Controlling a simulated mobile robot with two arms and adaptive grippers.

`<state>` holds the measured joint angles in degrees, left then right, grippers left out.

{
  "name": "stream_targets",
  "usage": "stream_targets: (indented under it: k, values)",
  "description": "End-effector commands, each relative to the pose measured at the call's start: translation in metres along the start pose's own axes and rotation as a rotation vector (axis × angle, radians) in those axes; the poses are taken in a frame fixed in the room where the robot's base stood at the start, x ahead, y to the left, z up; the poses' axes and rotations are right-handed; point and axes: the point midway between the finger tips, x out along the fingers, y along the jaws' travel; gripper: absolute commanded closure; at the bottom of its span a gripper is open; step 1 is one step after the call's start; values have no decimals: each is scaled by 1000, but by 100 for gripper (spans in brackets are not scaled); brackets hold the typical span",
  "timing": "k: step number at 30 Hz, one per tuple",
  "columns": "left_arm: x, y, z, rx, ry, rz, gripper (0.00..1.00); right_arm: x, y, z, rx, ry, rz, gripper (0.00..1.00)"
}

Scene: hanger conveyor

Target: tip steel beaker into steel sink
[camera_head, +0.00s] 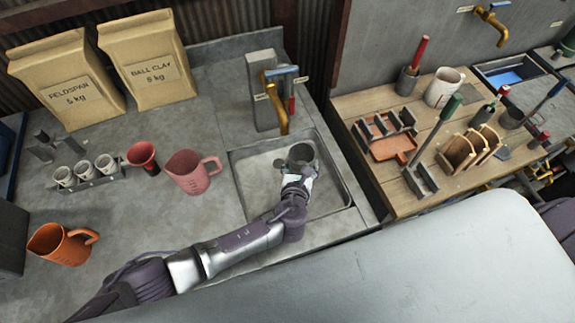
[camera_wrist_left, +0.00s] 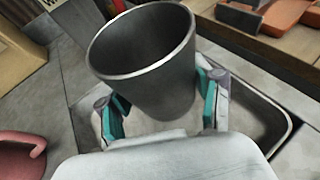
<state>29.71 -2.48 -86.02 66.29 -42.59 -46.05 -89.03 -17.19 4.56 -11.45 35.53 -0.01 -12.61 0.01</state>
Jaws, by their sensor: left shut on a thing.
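My left gripper (camera_head: 297,180) is shut on the steel beaker (camera_head: 301,156) and holds it over the steel sink (camera_head: 246,180). In the left wrist view the grey beaker (camera_wrist_left: 150,60) sits between the two teal-padded fingers (camera_wrist_left: 160,108), its dark open mouth showing and its body somewhat tilted in the picture. I cannot make out what is inside. The sink's rim (camera_wrist_left: 285,112) shows behind and to the right of the beaker. My right gripper is not in view.
A brass tap (camera_head: 282,115) on a grey block (camera_head: 262,90) stands behind the sink. A pink jug (camera_head: 192,173), an orange jug (camera_head: 62,244) and a rack of small cups (camera_head: 85,174) stand to the left. A wooden bench (camera_head: 400,180) with tools is at right.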

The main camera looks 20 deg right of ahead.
Motion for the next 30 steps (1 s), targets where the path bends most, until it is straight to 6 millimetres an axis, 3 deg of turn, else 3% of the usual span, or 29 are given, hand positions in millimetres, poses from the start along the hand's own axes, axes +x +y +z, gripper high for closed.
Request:
stream_targets:
  k: [10,17,30]
  values:
    - [0,1,2,17,-7,7,80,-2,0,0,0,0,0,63]
    - [-7,1,18,16,-7,7,80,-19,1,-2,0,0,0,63]
    - [-11,1,28,16,-7,7,80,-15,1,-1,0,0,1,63]
